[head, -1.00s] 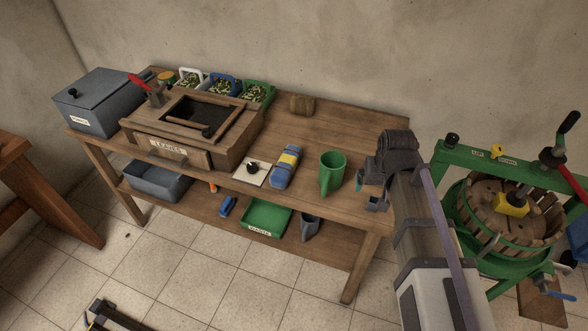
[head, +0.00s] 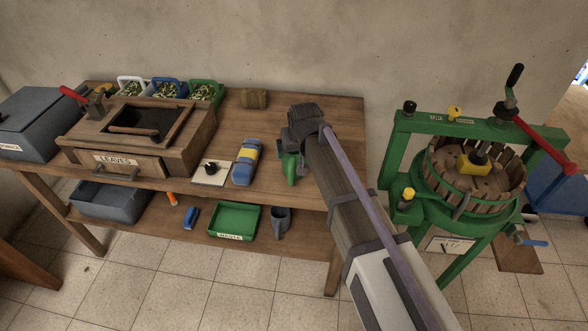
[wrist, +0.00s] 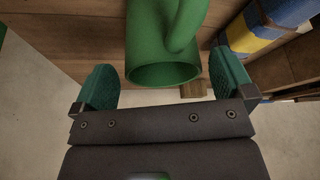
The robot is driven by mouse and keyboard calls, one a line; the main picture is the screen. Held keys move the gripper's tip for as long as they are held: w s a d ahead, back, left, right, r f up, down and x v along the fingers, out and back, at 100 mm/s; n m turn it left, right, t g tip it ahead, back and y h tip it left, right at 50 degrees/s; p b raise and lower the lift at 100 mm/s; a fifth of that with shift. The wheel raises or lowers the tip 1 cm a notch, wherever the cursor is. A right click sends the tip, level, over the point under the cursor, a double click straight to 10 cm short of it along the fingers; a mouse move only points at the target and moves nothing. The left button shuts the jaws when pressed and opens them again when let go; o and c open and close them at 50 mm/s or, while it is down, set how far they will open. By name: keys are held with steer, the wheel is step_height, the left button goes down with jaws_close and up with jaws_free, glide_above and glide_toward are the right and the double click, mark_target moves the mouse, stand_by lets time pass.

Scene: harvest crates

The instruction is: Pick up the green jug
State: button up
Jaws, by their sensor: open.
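The green jug (head: 290,169) stands on the wooden table, mostly hidden behind my arm in the head view. In the wrist view the jug (wrist: 162,48) shows its open round rim and its handle on the right, and it appears between my finger pads. My gripper (wrist: 163,85) is open, with one green pad on each side of the jug's rim. I see gaps between the pads and the jug, so it is not gripped. In the head view the fingers are largely hidden by the wrist.
A blue and yellow bundle (head: 246,162) lies just left of the jug. Further left are a white plate (head: 212,175) with a dark knob and the wooden leaves box (head: 180,150). A green press (head: 400,150) stands to the right. The table's back right is clear.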

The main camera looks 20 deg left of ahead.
steer(key=b+x, duration=0.1)
steer(key=x, duration=0.2)
steer(key=shift+f+b, duration=0.15)
steer(key=shift+b, duration=0.15)
steer(key=shift+r, duration=0.25)
steer(key=c, duration=0.8)
steer(key=shift+p, duration=0.3)
